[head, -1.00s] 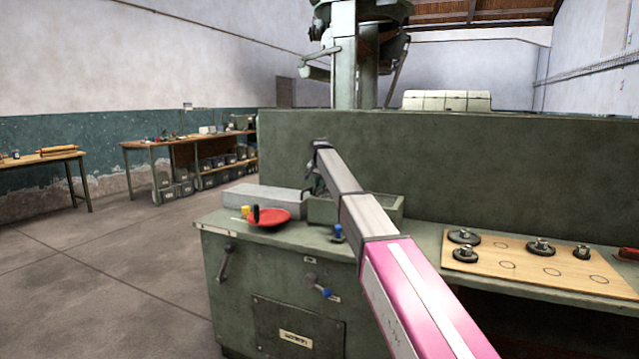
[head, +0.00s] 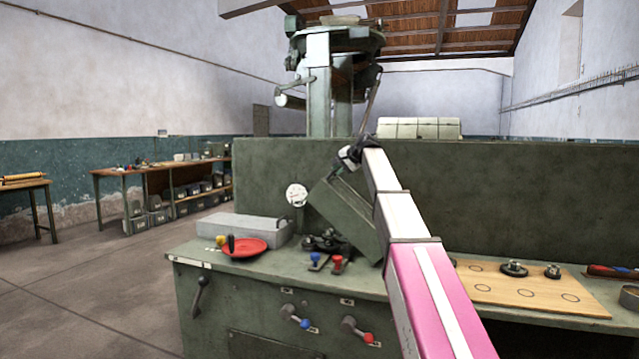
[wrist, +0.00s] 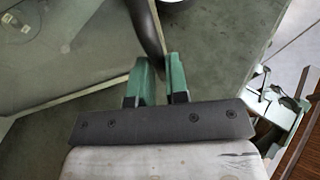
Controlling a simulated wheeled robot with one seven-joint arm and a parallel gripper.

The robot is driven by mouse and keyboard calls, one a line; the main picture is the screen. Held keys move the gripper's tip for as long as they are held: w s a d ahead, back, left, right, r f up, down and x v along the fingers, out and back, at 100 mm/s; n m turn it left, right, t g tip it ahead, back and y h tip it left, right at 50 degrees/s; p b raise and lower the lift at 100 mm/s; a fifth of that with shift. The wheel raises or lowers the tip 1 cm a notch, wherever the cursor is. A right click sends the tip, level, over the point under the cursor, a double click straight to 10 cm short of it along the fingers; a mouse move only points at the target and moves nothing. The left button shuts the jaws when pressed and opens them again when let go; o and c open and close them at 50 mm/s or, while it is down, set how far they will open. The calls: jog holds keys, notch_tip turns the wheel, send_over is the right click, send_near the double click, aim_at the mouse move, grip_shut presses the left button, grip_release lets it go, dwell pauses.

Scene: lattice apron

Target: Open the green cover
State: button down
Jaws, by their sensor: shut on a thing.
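The green cover (head: 347,222) stands tilted up on the bench in the head view, its left end raised. My gripper (head: 349,156) is at the upper end of the cover. In the wrist view my gripper (wrist: 158,72) has its two green fingers close together on a dark curved handle (wrist: 147,30). My arm hides part of the cover's right side.
A red dish (head: 245,248) and a grey block (head: 238,228) lie left of the cover. Blue-knobbed (head: 316,258) and red-knobbed (head: 337,263) levers stand in front. A wooden board (head: 490,285) with dark knobs lies right. A tall green panel (head: 480,190) stands behind.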

jog(key=s+d+m+t+y, duration=0.1)
jog(key=s+d, duration=0.3)
jog(key=d, duration=0.7)
jog(key=s+d+f+m+t+y, duration=0.1)
jog(key=s+d+t+y, duration=0.1)
jog(key=d, duration=0.8)
jog(key=s+d+t+y, duration=0.2)
jog(key=s+d, duration=0.4)
jog(key=d, duration=0.5)
jog(key=shift+d+f+m+y, duration=0.3)
jog(key=shift+m+y, duration=0.1)
jog(key=shift+y, duration=0.4)
jog(key=c, duration=1.1)
grip_release()
jog(key=shift+w+a, duration=0.1)
jog(key=v, duration=1.1)
jog(key=shift+w, duration=0.1)
